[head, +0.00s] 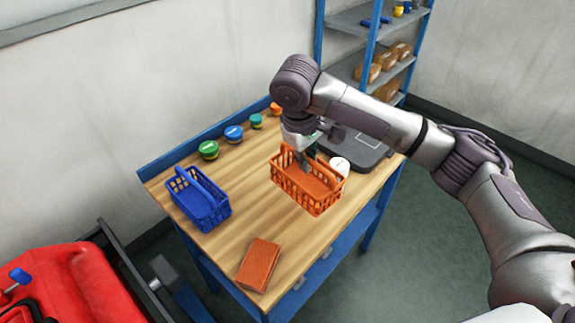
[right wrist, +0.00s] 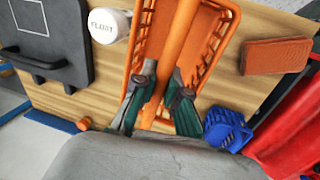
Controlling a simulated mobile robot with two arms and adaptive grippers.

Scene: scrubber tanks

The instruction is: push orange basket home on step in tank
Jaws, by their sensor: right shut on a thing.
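The orange basket (head: 312,190) is an open slatted basket over the right half of the wooden bench. My right gripper (head: 305,152) comes down on it from above and is shut on its handle. In the right wrist view the two fingers (right wrist: 158,98) close on either side of the orange handle bar (right wrist: 178,45), and the basket (right wrist: 137,45) looks empty. I cannot tell whether its base touches the bench. My left gripper is out of view. The red machine (head: 75,285) is at the lower left; no step inside a tank can be made out.
A blue basket (head: 197,203) and a reddish-brown block (head: 258,265) are on the bench (head: 225,245). Colored-lid jars (head: 208,150) line its back edge. A white tub marked FLOAT (right wrist: 108,25) and a dark grey case (head: 352,150) are beside the orange basket. Blue shelving (head: 375,55) stands behind.

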